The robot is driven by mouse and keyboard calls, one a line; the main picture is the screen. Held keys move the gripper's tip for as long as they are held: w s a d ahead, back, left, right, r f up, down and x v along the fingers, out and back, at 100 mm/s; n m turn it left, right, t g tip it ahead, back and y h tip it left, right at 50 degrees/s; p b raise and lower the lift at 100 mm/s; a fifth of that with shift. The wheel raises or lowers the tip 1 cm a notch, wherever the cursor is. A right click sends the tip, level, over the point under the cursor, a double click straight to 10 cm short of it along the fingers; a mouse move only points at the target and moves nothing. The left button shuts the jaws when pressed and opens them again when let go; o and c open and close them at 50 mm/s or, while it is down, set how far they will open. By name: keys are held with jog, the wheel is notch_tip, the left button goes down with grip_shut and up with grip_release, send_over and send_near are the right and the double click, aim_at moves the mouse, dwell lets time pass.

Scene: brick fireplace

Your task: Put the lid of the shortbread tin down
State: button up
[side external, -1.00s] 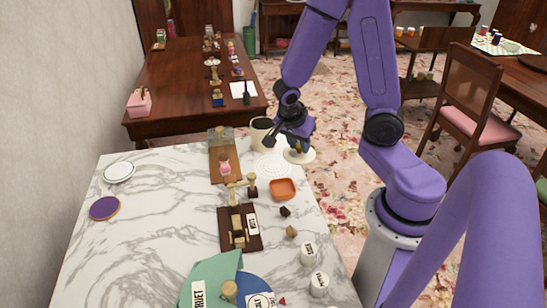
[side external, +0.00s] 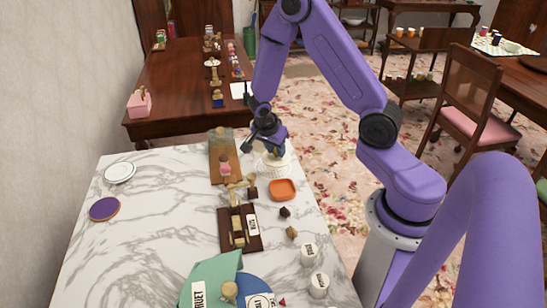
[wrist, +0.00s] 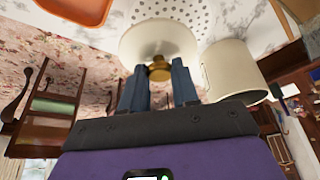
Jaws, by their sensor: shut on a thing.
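The cream lid (wrist: 150,38) is a round disc with a brass knob (wrist: 160,70). My gripper (wrist: 160,88) is shut on this knob, and the lid is at its fingertips in the wrist view. In the side external view, my gripper (side external: 270,150) is low over the back right of the marble table, and the lid is hard to make out there. A cream cylindrical vessel (wrist: 232,70), which looks like the tin, is beside the lid in the wrist view.
An orange square dish (side external: 282,189) is just in front of my gripper. A wooden board (side external: 223,172) with a pink item is to its left. A dark wooden stand (side external: 240,240) and white jars (side external: 309,252) are nearer. The marble table (side external: 160,235) is clear at left centre.

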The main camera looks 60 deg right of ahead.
aim_at(273, 156)
jog(key=shift+w+d+f, duration=0.15)
jog(key=shift+w+f, duration=0.15)
jog(key=shift+f, duration=0.1)
jog(key=shift+w+f, duration=0.2)
jog(key=shift+f, duration=1.55)
jog(key=shift+f, duration=0.1)
jog(key=o, duration=1)
